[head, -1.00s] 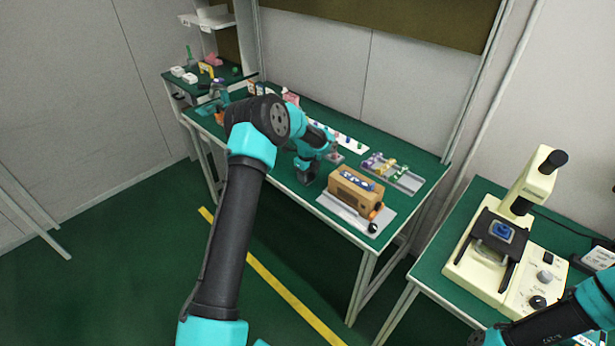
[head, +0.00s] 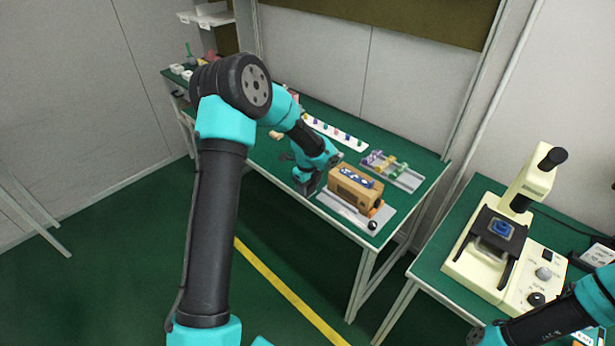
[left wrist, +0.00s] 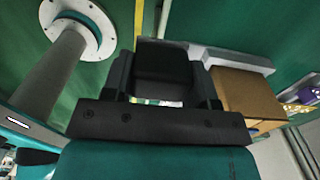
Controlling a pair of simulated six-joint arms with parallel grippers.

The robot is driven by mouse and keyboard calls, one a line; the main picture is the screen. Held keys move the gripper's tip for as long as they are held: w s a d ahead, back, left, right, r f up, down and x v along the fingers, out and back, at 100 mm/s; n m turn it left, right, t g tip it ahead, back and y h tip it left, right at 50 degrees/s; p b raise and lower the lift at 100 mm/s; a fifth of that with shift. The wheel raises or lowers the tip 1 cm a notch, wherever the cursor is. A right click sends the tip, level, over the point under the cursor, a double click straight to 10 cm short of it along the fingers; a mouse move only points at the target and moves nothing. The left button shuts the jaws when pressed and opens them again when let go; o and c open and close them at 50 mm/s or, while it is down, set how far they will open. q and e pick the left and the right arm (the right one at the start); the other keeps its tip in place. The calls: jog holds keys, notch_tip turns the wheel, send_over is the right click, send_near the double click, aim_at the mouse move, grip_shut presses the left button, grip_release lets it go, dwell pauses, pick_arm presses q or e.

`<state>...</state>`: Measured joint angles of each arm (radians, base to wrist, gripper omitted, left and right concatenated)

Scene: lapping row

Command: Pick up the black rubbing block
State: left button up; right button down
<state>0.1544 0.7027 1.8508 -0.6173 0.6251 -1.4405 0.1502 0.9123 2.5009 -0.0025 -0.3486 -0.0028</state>
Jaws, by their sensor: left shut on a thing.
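The black rubbing block (left wrist: 163,62) is a dark, square-edged block between the two fingers of my left gripper in the left wrist view. My left gripper (head: 306,184) is shut on it, above the front edge of the green bench (head: 283,166), left of the brown box. In the head view the block is hard to tell from the dark gripper. My right gripper is out of view; only part of my right arm shows at the lower right.
A brown box (head: 350,193) stands on a grey plate (head: 345,214) close to the right of my left gripper. Behind are a white strip (head: 347,139) with small coloured pieces and a grey tray (head: 408,181). A cream microscope-like machine (head: 532,185) stands on the right table.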

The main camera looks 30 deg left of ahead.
aim_at(308, 194)
pick_arm(q)
jog(key=shift+s+d+r, duration=0.1)
jog(key=shift+s+d, duration=0.45)
jog(key=shift+s, duration=0.35)
jog(key=shift+s+d+r, duration=0.1)
jog(key=shift+s+d, duration=0.45)
jog(key=shift+s, duration=0.35)
